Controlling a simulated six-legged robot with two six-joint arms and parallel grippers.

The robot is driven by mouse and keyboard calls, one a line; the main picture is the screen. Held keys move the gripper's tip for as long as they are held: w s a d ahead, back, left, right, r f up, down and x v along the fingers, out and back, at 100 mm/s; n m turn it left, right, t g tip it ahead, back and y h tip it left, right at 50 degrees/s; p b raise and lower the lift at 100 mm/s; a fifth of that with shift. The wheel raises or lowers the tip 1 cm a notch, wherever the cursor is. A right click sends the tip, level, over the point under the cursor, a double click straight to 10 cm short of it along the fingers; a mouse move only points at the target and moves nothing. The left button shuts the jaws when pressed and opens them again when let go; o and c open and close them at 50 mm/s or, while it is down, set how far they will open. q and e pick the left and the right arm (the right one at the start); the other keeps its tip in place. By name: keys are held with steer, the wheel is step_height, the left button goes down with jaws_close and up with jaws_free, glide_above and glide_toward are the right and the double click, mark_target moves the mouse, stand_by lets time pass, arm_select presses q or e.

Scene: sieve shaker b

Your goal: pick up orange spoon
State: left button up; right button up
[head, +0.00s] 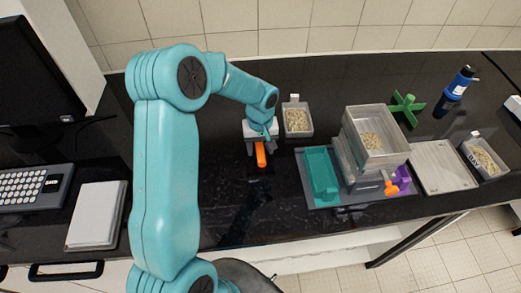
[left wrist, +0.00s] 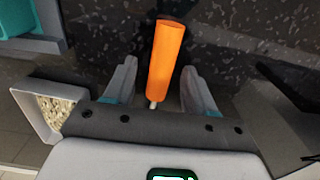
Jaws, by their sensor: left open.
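The orange spoon (head: 261,154) lies on the black bench in the head view, with its orange handle pointing to the front. My left gripper (head: 258,143) is above its rear end and hides the rest of it. In the left wrist view the orange handle (left wrist: 167,50) runs between the two grey fingers of my left gripper (left wrist: 158,72). The fingers are open, one on each side, with visible gaps to the handle. A short thin metal part shows at the handle's near end. My right gripper is not in view.
A tray of grains (head: 297,121) stands right of my left gripper. Further right are a teal tray (head: 321,174), a clear sieve box (head: 377,151), a green cross-shaped piece (head: 407,108) and a blue bottle (head: 459,82). A keyboard (head: 34,188) is at left. Bench in front is clear.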

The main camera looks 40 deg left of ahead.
arm_select(q)
jaws_close()
steer(key=shift+r, duration=0.15)
steer(key=shift+a+r, duration=0.1)
steer(key=shift+r, duration=0.15)
step_height(320, 180, up, 18)
steer(key=b, duration=0.3)
glide_above(262, 162)
step_height(262, 162, down, 10)
steer(key=shift+w+f, duration=0.1)
steer(key=shift+f, duration=0.1)
steer(key=shift+f+b, duration=2.55)
steer(key=shift+f, duration=0.95)
steer(key=shift+f+b, duration=0.6)
steer(key=shift+f, duration=0.1)
